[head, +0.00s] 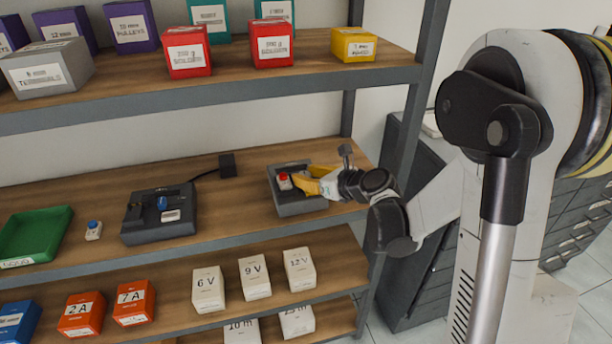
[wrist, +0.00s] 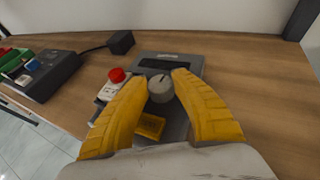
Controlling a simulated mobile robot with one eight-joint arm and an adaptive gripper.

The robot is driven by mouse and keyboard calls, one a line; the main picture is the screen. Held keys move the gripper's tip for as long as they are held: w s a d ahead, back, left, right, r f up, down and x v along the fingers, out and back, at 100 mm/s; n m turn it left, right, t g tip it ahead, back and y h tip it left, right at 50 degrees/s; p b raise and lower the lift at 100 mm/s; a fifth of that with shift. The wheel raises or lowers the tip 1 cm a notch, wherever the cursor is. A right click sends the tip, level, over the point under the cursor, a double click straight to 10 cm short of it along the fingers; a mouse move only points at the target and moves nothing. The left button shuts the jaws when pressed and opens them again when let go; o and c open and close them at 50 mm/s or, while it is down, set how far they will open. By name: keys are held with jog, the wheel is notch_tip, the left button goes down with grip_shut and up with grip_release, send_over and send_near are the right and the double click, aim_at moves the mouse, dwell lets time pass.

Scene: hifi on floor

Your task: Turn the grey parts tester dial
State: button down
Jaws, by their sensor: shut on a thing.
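The grey parts tester (head: 292,208) sits at the right end of the middle shelf. In the wrist view the tester (wrist: 178,64) has a dark display strip at its far end. Its round grey dial (wrist: 160,91) stands between my two yellow fingers, with a dark pointer line on top aimed roughly away from me. My gripper (wrist: 161,78) is shut on the dial, one finger at each side. In the head view my gripper (head: 308,183) reaches in from the right and hides the dial.
A red button (wrist: 117,75) on a white block is close beside the left finger. A dark device (head: 160,228) and a green tray (head: 36,236) stand further left. A shelf with boxes (head: 272,44) is above. Bare wood lies right of the tester.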

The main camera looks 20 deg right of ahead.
jog(key=c, duration=1.3)
grip_release()
jog(key=v, duration=1.2)
